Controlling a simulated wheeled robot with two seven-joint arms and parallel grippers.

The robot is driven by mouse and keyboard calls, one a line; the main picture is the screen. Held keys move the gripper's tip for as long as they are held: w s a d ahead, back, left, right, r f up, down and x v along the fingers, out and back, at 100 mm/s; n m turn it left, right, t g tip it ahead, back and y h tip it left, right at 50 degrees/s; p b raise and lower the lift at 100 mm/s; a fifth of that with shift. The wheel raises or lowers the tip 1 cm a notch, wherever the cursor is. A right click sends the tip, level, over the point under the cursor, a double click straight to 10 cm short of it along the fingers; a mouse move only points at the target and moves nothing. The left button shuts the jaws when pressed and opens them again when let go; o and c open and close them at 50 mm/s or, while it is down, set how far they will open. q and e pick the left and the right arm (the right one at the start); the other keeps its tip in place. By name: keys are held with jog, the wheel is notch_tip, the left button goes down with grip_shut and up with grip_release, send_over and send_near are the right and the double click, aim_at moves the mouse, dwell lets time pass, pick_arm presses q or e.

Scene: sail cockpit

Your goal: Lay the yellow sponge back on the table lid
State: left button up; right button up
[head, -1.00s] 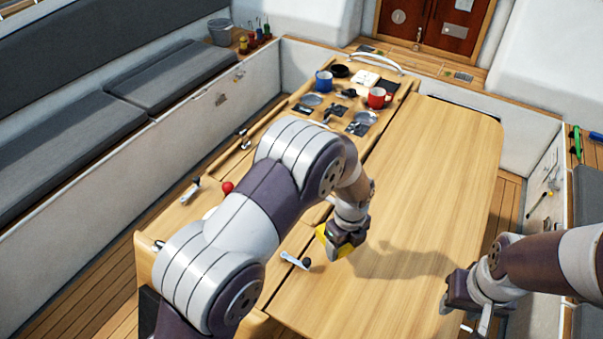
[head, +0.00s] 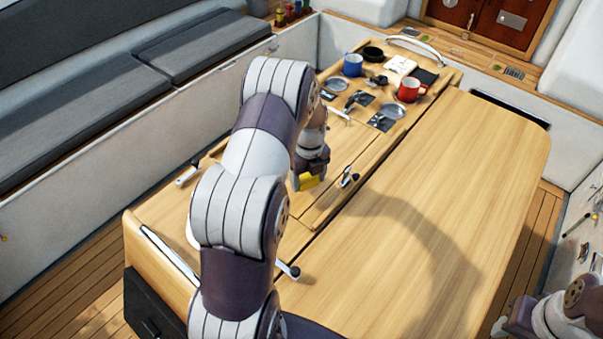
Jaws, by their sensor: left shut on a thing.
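The yellow sponge (head: 309,182) shows just under my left gripper (head: 311,174), partly covered by it. My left gripper is shut on the sponge, over the left part of the wooden table, near a lid seam. I cannot tell whether the sponge touches the surface. The table lid (head: 329,200) is pale wood, partly hidden behind my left arm. My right gripper (head: 505,328) is at the bottom right edge, cut off, and its fingers cannot be made out.
A small dark-handled fitting (head: 346,178) lies just right of the sponge. A blue mug (head: 352,65), a red mug (head: 410,90) and a black bowl (head: 373,54) stand at the far end. The table's right leaf (head: 440,190) is clear.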

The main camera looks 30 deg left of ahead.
pick_arm(q)
jog(key=a, duration=0.1)
jog(key=a+f, duration=0.1)
jog(key=a, duration=0.1)
jog(key=shift+w+f+p, duration=0.3)
jog(key=shift+f, duration=0.1)
notch_tip(320, 180, down, 4)
jog(key=shift+s+d+r+p, duration=0.15)
jog(key=shift+r+p, duration=0.1)
jog(key=shift+p, duration=0.75)
jog(key=shift+f, duration=0.35)
jog(key=shift+f, duration=0.2)
jog(key=o, duration=1.1)
jog(key=shift+r, duration=0.1)
